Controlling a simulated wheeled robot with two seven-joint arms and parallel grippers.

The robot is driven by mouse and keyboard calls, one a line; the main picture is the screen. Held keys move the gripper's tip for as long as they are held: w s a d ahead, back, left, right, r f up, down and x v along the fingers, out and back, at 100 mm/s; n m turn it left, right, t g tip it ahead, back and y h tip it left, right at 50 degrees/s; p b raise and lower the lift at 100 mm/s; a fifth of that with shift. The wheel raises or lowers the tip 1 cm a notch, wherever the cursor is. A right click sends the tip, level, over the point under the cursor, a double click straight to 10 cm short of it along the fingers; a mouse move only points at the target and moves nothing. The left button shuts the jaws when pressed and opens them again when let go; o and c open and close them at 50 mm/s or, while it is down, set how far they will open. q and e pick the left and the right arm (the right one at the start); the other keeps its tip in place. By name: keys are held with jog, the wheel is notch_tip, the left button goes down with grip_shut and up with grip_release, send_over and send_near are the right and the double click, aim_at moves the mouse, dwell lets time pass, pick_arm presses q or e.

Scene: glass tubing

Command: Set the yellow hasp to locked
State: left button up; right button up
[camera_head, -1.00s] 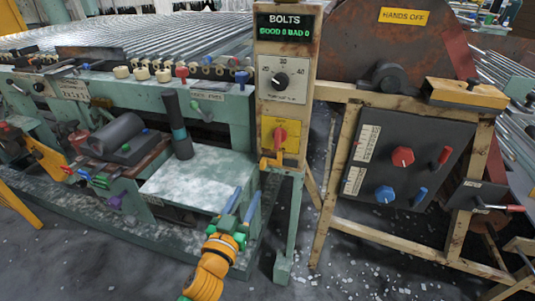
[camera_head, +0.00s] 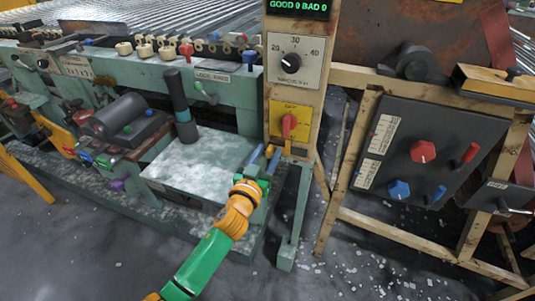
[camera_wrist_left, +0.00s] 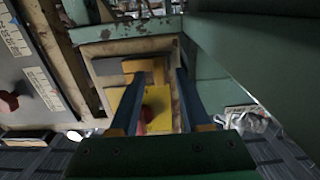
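The yellow hasp (camera_head: 283,151) is a small orange-yellow piece on the narrow post, just below the yellow plate with the red knob. In the left wrist view, the hasp (camera_wrist_left: 146,66) shows between and beyond the fingertips. My left gripper (camera_head: 263,157) has two blue fingers spread apart and is close in front of the hasp, slightly left of it in the head view. In the wrist view, the left gripper (camera_wrist_left: 159,74) is open with nothing clearly held between its fingers. I cannot tell whether a finger touches the hasp. My right gripper is out of view.
Above the hasp are the red knob (camera_head: 289,124) on its yellow plate and a black dial (camera_head: 291,67). A green-grey platform (camera_head: 195,170) lies left of the gripper. A dark control panel (camera_head: 415,150) with red and blue knobs stands at right.

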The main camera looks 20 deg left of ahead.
pick_arm(q)
grip_shut()
dwell(0.9)
